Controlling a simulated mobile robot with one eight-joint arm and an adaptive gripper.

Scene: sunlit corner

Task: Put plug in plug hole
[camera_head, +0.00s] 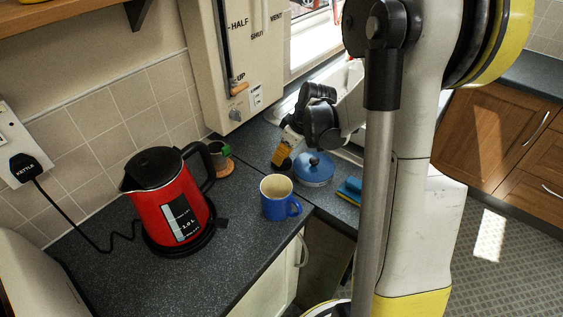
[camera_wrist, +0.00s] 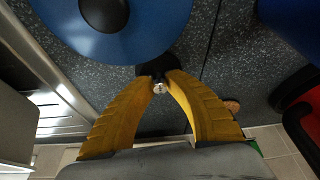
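The plug is a small black disc with a silver knob (camera_wrist: 159,88), in the middle of the wrist view between my yellow fingertips. In the head view it is a dark round shape (camera_head: 285,166) at the worktop, just below the fingertips. My gripper (camera_wrist: 162,78) points down and its fingertips come together around the silver knob. It also shows in the head view (camera_head: 281,156), left of the blue lid. Whether the plug touches the worktop is unclear. The plug hole is not visible; my arm covers much of the sink area.
A blue round lid (camera_head: 314,169) with a dark knob lies close beside my gripper. A blue mug (camera_head: 278,197) stands in front, a red kettle (camera_head: 173,207) at left. Blue and yellow sponges (camera_head: 349,189) lie at right. Metal sink edging (camera_wrist: 62,112) shows in the wrist view.

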